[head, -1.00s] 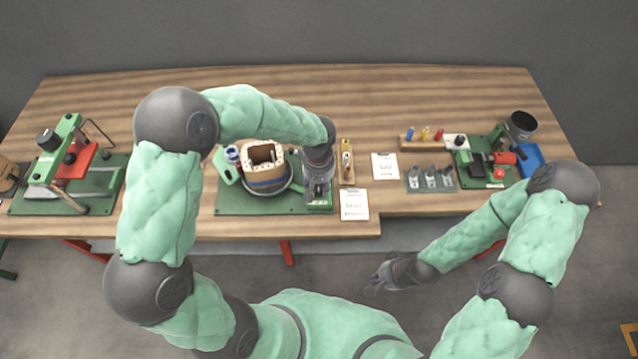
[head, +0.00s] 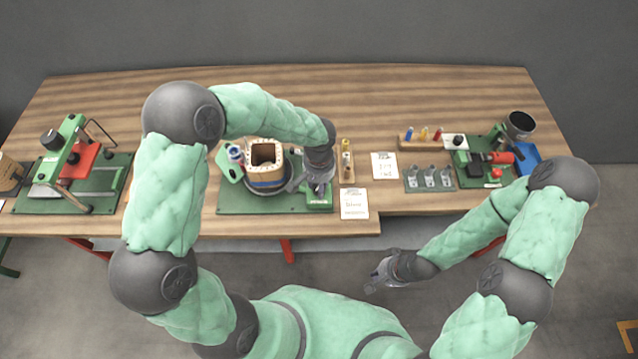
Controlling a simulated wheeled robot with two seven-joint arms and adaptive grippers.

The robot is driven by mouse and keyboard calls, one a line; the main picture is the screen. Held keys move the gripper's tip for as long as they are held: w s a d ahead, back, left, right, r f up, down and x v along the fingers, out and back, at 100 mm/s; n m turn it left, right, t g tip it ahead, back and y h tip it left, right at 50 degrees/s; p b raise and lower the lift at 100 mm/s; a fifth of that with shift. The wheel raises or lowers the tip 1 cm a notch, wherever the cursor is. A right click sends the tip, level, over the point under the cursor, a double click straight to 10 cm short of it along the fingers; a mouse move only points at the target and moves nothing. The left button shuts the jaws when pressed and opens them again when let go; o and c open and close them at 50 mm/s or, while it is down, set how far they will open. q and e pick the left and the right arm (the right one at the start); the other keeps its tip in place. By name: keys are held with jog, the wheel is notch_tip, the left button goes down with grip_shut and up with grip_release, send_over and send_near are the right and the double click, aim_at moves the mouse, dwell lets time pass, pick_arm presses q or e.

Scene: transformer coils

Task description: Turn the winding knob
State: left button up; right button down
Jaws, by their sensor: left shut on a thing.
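The winding fixture is a green base plate (head: 235,199) near the table's front edge, left of the middle. A coil former (head: 264,158) with a square opening and a blue and dark band stands on it. My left gripper (head: 312,190) points down at the right side of this plate, beside the coil. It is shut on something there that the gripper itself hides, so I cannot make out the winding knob. My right gripper (head: 375,282) hangs empty in front of the table, well away from the fixture; its fingers look apart.
Paper cards (head: 354,203) lie right of the fixture, near a small wooden holder (head: 346,168). A grey tray of metal parts (head: 429,178) and another green station (head: 485,165) stand further right. A red and green press (head: 75,170) stands at left. The rear table is clear.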

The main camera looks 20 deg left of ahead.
pick_arm(q)
jog(key=shift+w+r+m+p, duration=0.25)
jog(key=shift+w+m+p, duration=0.15)
jog(key=shift+m, duration=0.6)
jog(key=shift+m+p, duration=0.55)
jog(key=shift+m, duration=1.15)
jog(key=shift+s+d+f+m+p, duration=0.1)
jog(key=shift+m+p, duration=0.6)
jog(key=shift+m, duration=0.85)
jog(key=shift+d+m+p, duration=0.1)
jog(key=shift+m+p, duration=0.55)
jog(key=shift+m, duration=0.9)
dwell(0.5)
